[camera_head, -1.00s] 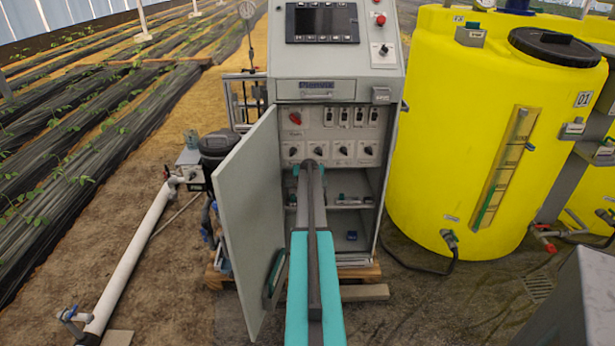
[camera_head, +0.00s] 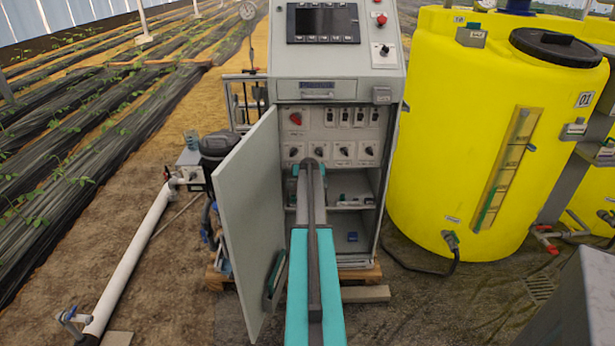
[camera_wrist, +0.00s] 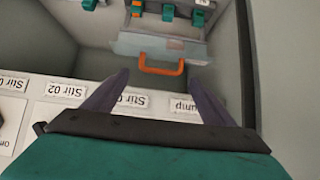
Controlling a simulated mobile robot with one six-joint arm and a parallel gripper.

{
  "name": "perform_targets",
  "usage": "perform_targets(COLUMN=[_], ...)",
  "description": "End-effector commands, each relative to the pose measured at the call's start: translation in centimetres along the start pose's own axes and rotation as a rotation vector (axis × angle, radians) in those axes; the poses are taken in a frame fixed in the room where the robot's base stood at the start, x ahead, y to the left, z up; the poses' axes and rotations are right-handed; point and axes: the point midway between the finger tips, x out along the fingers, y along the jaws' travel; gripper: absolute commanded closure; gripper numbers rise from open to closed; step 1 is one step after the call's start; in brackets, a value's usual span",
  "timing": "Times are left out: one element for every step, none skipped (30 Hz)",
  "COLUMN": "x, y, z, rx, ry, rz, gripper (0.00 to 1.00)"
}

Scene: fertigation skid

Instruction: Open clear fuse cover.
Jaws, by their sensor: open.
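The clear fuse cover (camera_wrist: 140,45) shows in the wrist view as a pale see-through panel with an orange handle (camera_wrist: 163,71) along its near edge. It lies in front of a row of green and dark parts (camera_wrist: 170,12). My gripper (camera_wrist: 159,78) is open, with its two dark fingers spread to either side of the handle and nothing held. I cannot tell whether the fingers touch the handle. In the head view my arm reaches into the open cabinet (camera_head: 337,90) and hides the cover and the gripper tips.
The cabinet door (camera_head: 250,220) stands open to the left of my arm. Above the lower bay is a knob panel (camera_head: 342,150), whose labels (camera_wrist: 65,92) show in the wrist view. A yellow tank (camera_head: 450,140) stands close on the right. A white pipe (camera_head: 125,265) lies left.

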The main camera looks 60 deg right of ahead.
Motion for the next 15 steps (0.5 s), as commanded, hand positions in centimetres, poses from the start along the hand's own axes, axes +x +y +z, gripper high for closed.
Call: perform_targets(x=[-0.7, -1.0, -1.4, -1.7, -2.0, -2.4, -2.7, -3.0, -3.4, -3.7, -4.0, -4.4, -4.7, -5.0, -5.4], y=[0.1, 0.1, 0.1, 0.2, 0.2, 0.2, 0.2, 0.2, 0.2, 0.2, 0.2, 0.2, 0.2, 0.2, 0.2], z=[0.1, 0.1, 0.1, 0.2, 0.1, 0.1, 0.1, 0.1, 0.1, 0.1, 0.1, 0.1, 0.1, 0.1, 0.1], rx=[0.000, 0.001, 0.001, 0.001, 0.001, 0.001, 0.001, 0.001, 0.001, 0.001, 0.001, 0.001, 0.001, 0.001, 0.001], ry=[0.001, 0.001, 0.001, 0.001, 0.001, 0.001, 0.002, 0.002, 0.002, 0.002, 0.002, 0.002, 0.001, 0.002, 0.002], rz=[0.001, 0.001, 0.001, 0.001, 0.001, 0.001, 0.001, 0.001, 0.001, 0.002, 0.002, 0.002, 0.002, 0.002, 0.002], gripper=[0.22, 0.22, 0.22, 0.22, 0.22, 0.22, 0.22, 0.22, 0.22, 0.22, 0.22, 0.22, 0.22, 0.22, 0.22])
